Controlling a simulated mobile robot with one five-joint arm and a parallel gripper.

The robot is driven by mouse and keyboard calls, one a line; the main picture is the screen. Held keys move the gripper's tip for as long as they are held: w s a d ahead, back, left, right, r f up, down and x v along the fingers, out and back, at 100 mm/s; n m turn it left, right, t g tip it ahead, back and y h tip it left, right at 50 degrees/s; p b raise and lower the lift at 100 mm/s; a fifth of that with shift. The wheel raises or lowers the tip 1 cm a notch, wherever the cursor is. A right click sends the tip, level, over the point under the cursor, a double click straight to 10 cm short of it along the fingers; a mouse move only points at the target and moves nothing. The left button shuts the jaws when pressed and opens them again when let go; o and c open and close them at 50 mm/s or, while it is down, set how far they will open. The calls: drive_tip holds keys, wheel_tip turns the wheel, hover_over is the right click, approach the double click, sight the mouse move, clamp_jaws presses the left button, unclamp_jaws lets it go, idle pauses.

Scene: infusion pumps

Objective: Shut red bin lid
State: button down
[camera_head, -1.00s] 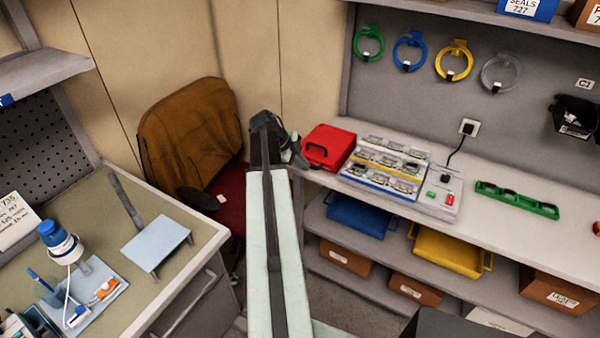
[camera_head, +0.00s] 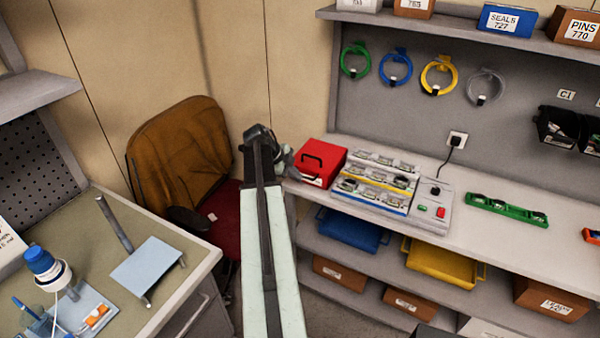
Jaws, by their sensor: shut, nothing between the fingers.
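The red bin (camera_head: 321,163) stands at the left end of the grey bench on the right. Its red top looks flat and closed over the box, with a dark handle on its left part. My gripper (camera_head: 284,160) is at the end of my raised arm, just left of the bin. It is shut and empty. My own wrist partly hides the fingers, and I cannot tell whether they touch the bin.
A charging rack (camera_head: 377,185) with several small units stands right of the bin. A green tray (camera_head: 507,210) lies farther right on the bench (camera_head: 465,195). A brown chair (camera_head: 185,150) stands behind my arm at the left. A left worktable (camera_head: 200,248) holds a light-blue stand (camera_head: 147,268).

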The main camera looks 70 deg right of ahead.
drive_tip(key=a+p+v, duration=0.1)
drive_tip(key=p+v, duration=0.7)
drive_tip(key=v, duration=0.3)
drive_tip(key=shift+s+a, duration=0.35)
drive_tip(key=shift+f, duration=0.1)
drive_tip(key=w+a+f+n+t+b, duration=0.2)
drive_tip(key=w+a+f+n, duration=0.2)
drive_tip(key=w+a+n, duration=0.75)
drive_tip(key=w+a+f+n+y+b, duration=0.1)
drive_tip(key=w+a+n, duration=0.3)
drive_tip(key=a, duration=0.5)
drive_tip(key=w+a+f+n+t+b, duration=0.1)
drive_tip(key=w+a+n, duration=0.3)
drive_tip(key=a, duration=0.6)
drive_tip(key=w+a+f+n+t+y+b, duration=0.1)
drive_tip(key=w+a+f+n, duration=0.2)
drive_tip(key=a, duration=0.7)
drive_tip(key=shift+w+a+f+n+y, duration=0.15)
drive_tip(key=shift+w+n+y, duration=0.15)
drive_tip(key=shift+w+n, duration=0.6)
drive_tip(key=a+f+n+y+b, duration=0.2)
drive_tip(key=a+n, duration=0.9)
drive_tip(key=a, duration=0.9)
drive_tip(key=shift+s+n+t, duration=0.3)
drive_tip(key=shift+s+n, duration=0.05)
